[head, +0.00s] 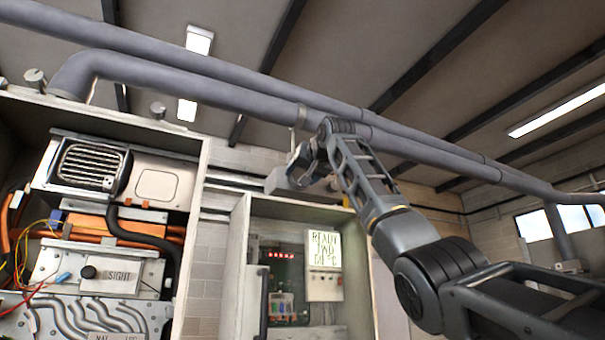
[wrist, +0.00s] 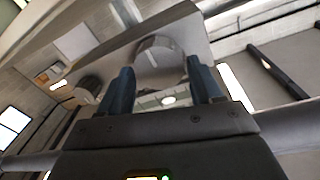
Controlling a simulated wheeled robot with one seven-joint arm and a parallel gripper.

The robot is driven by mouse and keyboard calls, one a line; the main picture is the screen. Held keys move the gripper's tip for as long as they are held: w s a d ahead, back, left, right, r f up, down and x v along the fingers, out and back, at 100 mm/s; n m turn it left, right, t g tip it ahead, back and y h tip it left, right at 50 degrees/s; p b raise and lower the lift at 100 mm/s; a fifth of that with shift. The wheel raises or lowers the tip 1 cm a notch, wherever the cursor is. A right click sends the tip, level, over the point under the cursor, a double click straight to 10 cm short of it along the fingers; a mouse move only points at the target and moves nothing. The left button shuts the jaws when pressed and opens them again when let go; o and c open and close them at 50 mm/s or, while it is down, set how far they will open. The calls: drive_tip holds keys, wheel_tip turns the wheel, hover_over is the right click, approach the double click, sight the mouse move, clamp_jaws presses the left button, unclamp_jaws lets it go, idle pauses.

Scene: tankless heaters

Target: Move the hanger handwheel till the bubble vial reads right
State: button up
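My gripper (head: 303,168) is at the end of my raised arm, just below the large grey pipes and in front of a grey box (head: 279,181) on the wall. In the wrist view its two blue-grey fingers (wrist: 160,82) stand apart. A round pale grey knob (wrist: 159,54), possibly the handwheel, shows beyond and between the fingertips; I cannot tell whether they touch it. A second round knob (wrist: 88,88) is to its left. A pale strip with a bright spot (wrist: 167,100) shows between the fingers; I cannot tell if it is the bubble vial. No bubble is readable.
Grey pipes (head: 230,83) run across above my gripper. An open heater cabinet (head: 200,240) with hoses and wires is at the left. Windows (head: 537,226) are at the right.

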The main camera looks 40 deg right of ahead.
drive_tip(key=c, duration=0.7)
drive_tip(key=shift+o, duration=0.2)
drive_tip(key=m, duration=0.3)
drive_tip(key=shift+m, duration=0.4)
drive_tip(key=m, duration=0.4)
drive_tip(key=shift+d+g+y, duration=0.15)
drive_tip(key=shift+g+y, duration=0.15)
drive_tip(key=m, duration=0.5)
drive_tip(key=shift+f+y, duration=0.15)
drive_tip(key=shift+y, duration=0.15)
drive_tip(key=m, duration=0.6)
drive_tip(key=shift+d+f+y, duration=0.2)
drive_tip(key=shift+f+y, duration=0.05)
drive_tip(key=shift+y, duration=0.05)
